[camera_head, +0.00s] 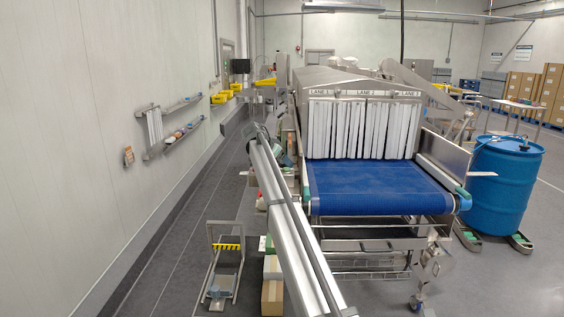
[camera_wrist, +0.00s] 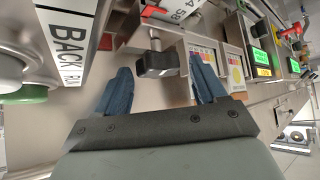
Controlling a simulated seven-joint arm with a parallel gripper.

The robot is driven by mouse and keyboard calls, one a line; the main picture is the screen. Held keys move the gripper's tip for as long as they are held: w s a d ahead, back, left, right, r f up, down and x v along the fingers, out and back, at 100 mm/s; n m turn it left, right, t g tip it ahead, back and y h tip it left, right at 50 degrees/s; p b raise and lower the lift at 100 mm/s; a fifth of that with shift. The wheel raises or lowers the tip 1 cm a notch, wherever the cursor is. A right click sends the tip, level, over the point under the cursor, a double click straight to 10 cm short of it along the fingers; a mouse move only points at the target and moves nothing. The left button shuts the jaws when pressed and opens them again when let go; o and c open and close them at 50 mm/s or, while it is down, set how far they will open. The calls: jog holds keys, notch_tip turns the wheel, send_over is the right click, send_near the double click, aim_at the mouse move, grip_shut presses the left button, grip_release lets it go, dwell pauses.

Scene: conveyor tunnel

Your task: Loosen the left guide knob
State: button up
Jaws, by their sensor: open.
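In the wrist view, a black knob (camera_wrist: 156,64) sits on a short metal stem that comes out of a steel bracket. I cannot tell from the label whether it is the left guide knob. My gripper (camera_wrist: 163,76) is open, with one blue finger on each side of the knob and a visible gap to both. The fingers appear not to touch it. In the head view, the conveyor (camera_head: 375,185) has a blue belt, and my arm rises along its left side. The knob and my gripper cannot be made out there.
In the wrist view, a white "BACK" label (camera_wrist: 70,42) is at the left and lit green displays (camera_wrist: 262,61) are at the right. In the head view, white curtain strips (camera_head: 362,130) hang over the belt. A blue drum (camera_head: 505,185) stands right and a small wheeled stand (camera_head: 224,270) left.

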jog(key=v, duration=1.3)
jog(key=shift+s+a+r, duration=0.2)
jog(key=shift+r, duration=0.15)
jog(key=w+d+r+m+g, duration=0.1)
jog(key=w+d+r, duration=0.35)
jog(key=d, duration=0.25)
jog(key=f+y, duration=0.1)
jog(key=f, duration=0.3)
jog(key=w+f+g+y, duration=0.1)
jog(key=f, duration=0.4)
jog(key=w+f+g+y, duration=0.1)
jog(key=f, duration=0.4)
jog(key=shift+w+d, duration=0.15)
jog(key=shift+d, duration=0.15)
